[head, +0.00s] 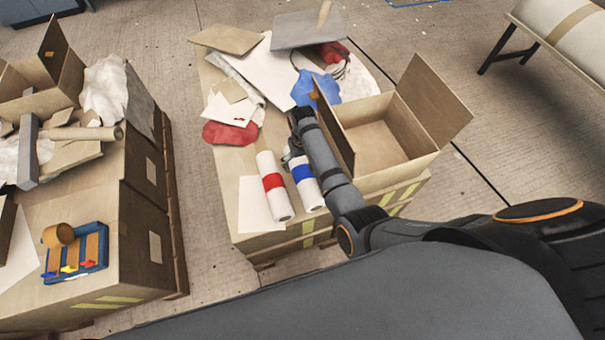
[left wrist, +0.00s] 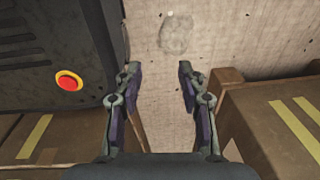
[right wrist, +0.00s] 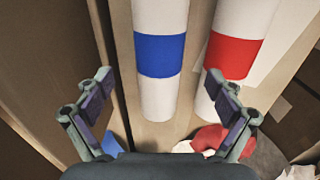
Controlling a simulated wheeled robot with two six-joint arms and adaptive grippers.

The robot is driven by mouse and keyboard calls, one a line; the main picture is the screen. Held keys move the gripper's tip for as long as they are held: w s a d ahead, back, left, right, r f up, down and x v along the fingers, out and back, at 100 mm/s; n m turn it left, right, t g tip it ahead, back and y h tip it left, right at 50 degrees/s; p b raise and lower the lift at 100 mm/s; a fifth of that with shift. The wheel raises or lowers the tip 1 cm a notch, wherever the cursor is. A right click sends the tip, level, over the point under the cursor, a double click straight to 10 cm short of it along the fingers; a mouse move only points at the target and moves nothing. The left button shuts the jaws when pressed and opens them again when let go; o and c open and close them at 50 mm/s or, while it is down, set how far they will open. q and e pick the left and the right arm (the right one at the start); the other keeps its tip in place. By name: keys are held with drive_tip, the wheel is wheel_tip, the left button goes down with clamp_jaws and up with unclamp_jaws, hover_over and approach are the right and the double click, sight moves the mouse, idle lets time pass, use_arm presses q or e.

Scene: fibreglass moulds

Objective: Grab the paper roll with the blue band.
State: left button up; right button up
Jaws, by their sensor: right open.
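The white paper roll with the blue band (head: 303,173) lies on the cardboard-topped pallet box in the head view, partly hidden by my right arm. My right gripper (head: 290,156) is beside and over its far end. In the right wrist view, the blue-banded roll (right wrist: 161,58) runs between the spread fingers of my right gripper (right wrist: 160,80). The fingers are open and do not appear to touch it. My left gripper (left wrist: 159,70) shows only in its own wrist view, open and empty above the floor.
A similar roll with a red band (head: 273,182) lies just left of the blue one, and in the right wrist view (right wrist: 233,56) it is close to a finger. An open cardboard box (head: 385,145) stands right of my right arm. Blue cloth (head: 318,88) and papers lie behind.

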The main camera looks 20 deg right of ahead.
sight(303, 171)
drive_tip(key=shift+f, duration=0.85)
drive_tip(key=shift+w+f, duration=0.1)
drive_tip(key=shift+f, duration=0.3)
drive_tip(key=shift+f+b, duration=0.3)
drive_tip(key=shift+f, duration=0.55)
drive_tip(key=f, duration=0.3)
drive_tip(key=shift+s+b, duration=0.25)
drive_tip(key=shift+b, duration=0.15)
drive_tip(key=shift+f, duration=0.3)
use_arm(q)
drive_tip(key=shift+w+a+f, duration=0.1)
drive_tip(key=shift+w+f, duration=0.55)
drive_tip(key=shift+f, duration=0.15)
use_arm(e)
drive_tip(key=c, duration=1.7)
use_arm(q)
drive_tip(key=shift+r, duration=0.1)
use_arm(e)
drive_tip(key=shift+r, duration=0.1)
